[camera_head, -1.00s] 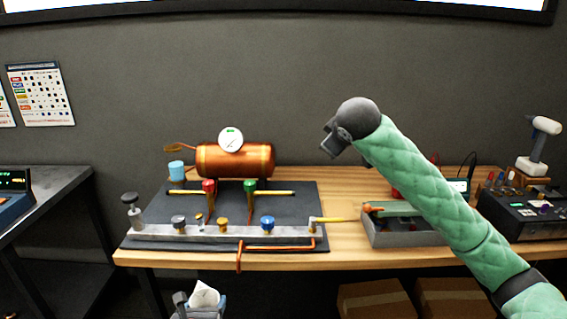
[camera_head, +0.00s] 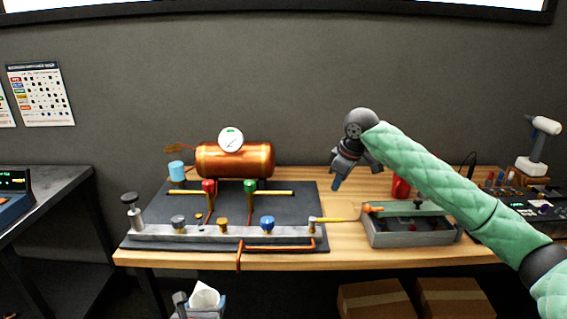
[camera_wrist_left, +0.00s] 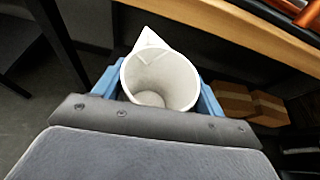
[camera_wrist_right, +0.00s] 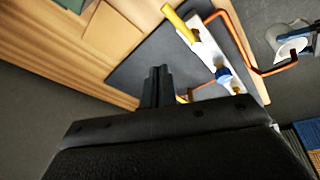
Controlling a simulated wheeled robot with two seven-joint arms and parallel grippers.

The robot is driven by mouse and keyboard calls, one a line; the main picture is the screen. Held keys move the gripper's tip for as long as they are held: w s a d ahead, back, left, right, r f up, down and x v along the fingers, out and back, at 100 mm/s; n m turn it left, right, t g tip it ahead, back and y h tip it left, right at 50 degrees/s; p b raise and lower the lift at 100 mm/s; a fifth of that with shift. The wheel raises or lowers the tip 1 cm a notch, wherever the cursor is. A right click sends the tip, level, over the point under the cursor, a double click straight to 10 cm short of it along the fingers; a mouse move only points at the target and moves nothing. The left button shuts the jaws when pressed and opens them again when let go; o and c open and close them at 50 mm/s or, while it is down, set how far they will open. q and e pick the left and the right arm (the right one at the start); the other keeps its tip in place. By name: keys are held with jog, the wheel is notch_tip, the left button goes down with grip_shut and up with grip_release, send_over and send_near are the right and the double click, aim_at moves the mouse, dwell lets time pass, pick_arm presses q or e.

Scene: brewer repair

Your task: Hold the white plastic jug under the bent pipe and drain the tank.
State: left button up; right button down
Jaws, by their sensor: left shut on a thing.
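The white plastic jug (camera_head: 204,296) is low in front of the table, below and left of the bent copper pipe's (camera_head: 239,258) open end, apart from it. My left gripper (camera_head: 198,306) is shut on the jug; in the left wrist view its blue fingers flank the jug (camera_wrist_left: 162,78), whose visible inside looks empty. The copper tank (camera_head: 235,160) with a round gauge (camera_head: 231,139) stands at the back of the rig. My right gripper (camera_head: 337,181) points down above the table, right of the rig. Its dark fingers (camera_wrist_right: 158,88) are together and empty in the right wrist view.
The rig's dark mat (camera_head: 290,200) carries a red valve (camera_head: 209,187), a green valve (camera_head: 250,186), a metal manifold (camera_head: 185,232) and a blue knob (camera_head: 267,223). A grey toolbox (camera_head: 405,240) and red can (camera_head: 400,187) are to the right. Cardboard boxes (camera_head: 375,301) lie below the table.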

notch_tip(320, 180, down, 5)
jog(key=shift+f, duration=0.1)
dwell(0.6)
dwell(1.7)
pick_arm(q)
jog(key=shift+s+d+f, duration=0.15)
jog(key=shift+d+f, duration=0.05)
jog(key=shift+s+d+r, duration=2.25)
jog(key=shift+s+d, duration=2.1)
jog(key=shift+s, duration=0.3)
jog(key=w, duration=1.2)
jog(key=shift+w, duration=0.35)
